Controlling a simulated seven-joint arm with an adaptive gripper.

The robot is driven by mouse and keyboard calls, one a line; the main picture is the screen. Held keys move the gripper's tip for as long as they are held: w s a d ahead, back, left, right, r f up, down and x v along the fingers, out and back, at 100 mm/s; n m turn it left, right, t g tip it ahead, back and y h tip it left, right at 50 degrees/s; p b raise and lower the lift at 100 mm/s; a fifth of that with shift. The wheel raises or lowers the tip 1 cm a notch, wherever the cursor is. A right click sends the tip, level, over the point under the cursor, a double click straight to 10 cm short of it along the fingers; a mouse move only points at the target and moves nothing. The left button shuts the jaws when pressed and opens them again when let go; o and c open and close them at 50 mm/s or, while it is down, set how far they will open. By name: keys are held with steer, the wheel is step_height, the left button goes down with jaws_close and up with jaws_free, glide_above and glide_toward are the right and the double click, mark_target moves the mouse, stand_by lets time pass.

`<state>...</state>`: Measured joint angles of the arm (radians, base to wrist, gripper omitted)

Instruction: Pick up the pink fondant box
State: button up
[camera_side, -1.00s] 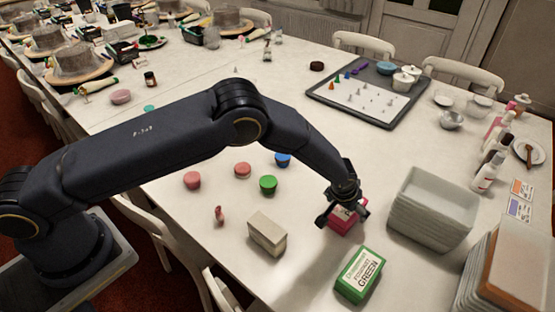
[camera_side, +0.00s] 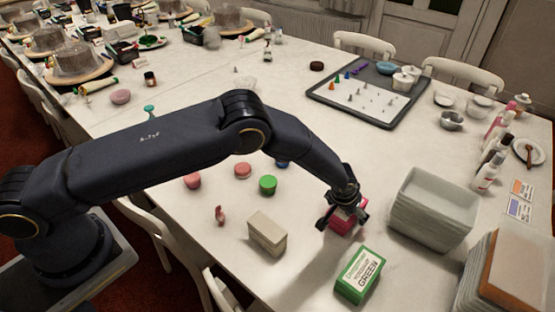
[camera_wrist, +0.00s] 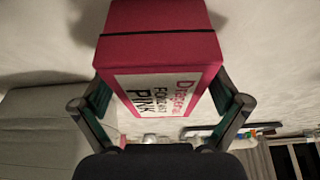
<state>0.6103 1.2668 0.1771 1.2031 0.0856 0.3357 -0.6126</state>
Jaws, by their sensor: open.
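The pink fondant box (camera_side: 343,218) stands on the white table, between the white box and the stacked pale trays. Its top is partly hidden by my gripper in the side view. In the wrist view the pink box (camera_wrist: 160,45) fills the upper middle, with a white label reading "FONDANT PINK". My gripper (camera_side: 342,222) is low over the box with a finger on either side of it. In the wrist view my gripper (camera_wrist: 160,95) is open, its fingers flanking the box's labelled face. I cannot tell whether either finger touches the box.
A green fondant box (camera_side: 360,275) lies in front of the pink one. A white box (camera_side: 267,232) stands to the left. Stacked pale trays (camera_side: 434,210) stand close on the right. Small coloured tubs, including a green one (camera_side: 267,185), sit behind left. The table behind the gripper is fairly clear.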

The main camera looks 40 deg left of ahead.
steer(key=shift+c, duration=0.3)
steer(key=c, duration=1.3)
steer(key=shift+c, duration=0.5)
steer(key=shift+r, duration=0.15)
